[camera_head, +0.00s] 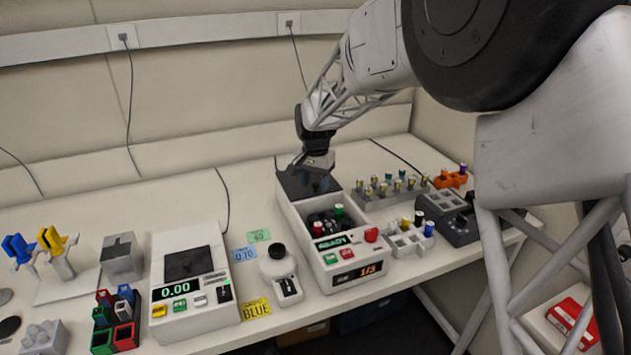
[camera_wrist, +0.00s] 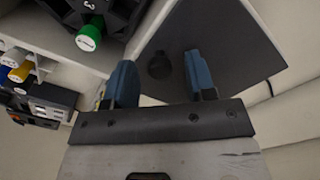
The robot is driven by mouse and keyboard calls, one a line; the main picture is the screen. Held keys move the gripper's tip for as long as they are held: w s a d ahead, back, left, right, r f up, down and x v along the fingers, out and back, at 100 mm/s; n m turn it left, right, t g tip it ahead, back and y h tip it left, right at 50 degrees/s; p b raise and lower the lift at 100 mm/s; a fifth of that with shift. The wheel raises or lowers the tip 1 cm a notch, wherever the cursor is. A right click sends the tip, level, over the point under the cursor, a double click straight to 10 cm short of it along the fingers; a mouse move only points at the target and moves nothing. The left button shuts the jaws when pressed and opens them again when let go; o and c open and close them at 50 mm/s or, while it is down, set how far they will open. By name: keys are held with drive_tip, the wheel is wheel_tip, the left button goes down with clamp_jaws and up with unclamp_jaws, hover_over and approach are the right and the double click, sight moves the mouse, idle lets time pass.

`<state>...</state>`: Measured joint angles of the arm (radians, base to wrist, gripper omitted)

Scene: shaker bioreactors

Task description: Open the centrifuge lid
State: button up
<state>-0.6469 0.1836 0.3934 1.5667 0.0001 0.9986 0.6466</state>
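The centrifuge (camera_head: 303,224) is a white box with a green READY display and a red button on its front. Its rotor chamber (camera_head: 328,222) is uncovered, showing a dark rotor and tubes with red and green caps. The dark lid (camera_head: 292,184) lies back behind the chamber. It also shows in the wrist view (camera_wrist: 225,40), with a round dark knob (camera_wrist: 159,66) on it. My gripper (camera_head: 318,184) is over the lid. In the wrist view its blue fingers (camera_wrist: 161,80) are apart, with the knob between them in the picture and no visible contact.
A tube rack (camera_head: 385,192) and a small white rack (camera_head: 408,241) stand right of the centrifuge. A small white device with a black knob (camera_head: 277,251) and a balance (camera_head: 190,280) stand to its left. The wall is close behind.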

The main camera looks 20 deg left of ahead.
drive_tip(key=shift+r, duration=0.15)
drive_tip(key=shift+r, duration=3.8)
drive_tip(key=shift+d, duration=0.1)
drive_tip(key=shift+d+r, duration=0.2)
drive_tip(key=shift+d, duration=0.1)
drive_tip(key=s+d+r, duration=0.3)
drive_tip(key=s+d, duration=0.1)
drive_tip(key=d, duration=0.7)
drive_tip(key=s+d+r+t, duration=0.15)
drive_tip(key=s+d, duration=0.35)
drive_tip(key=d, duration=0.5)
drive_tip(key=s+d+r, duration=0.3)
drive_tip(key=s+d, duration=0.1)
drive_tip(key=d, duration=0.7)
drive_tip(key=s+d+f, duration=0.2)
drive_tip(key=s+d, duration=0.7)
drive_tip(key=s, duration=0.3)
drive_tip(key=s+d+f+t, duration=0.1)
drive_tip(key=s+d+f, duration=0.2)
drive_tip(key=s+d, duration=0.6)
drive_tip(key=s, duration=0.3)
drive_tip(key=shift+s+f, duration=0.2)
drive_tip(key=shift+f, duration=0.15)
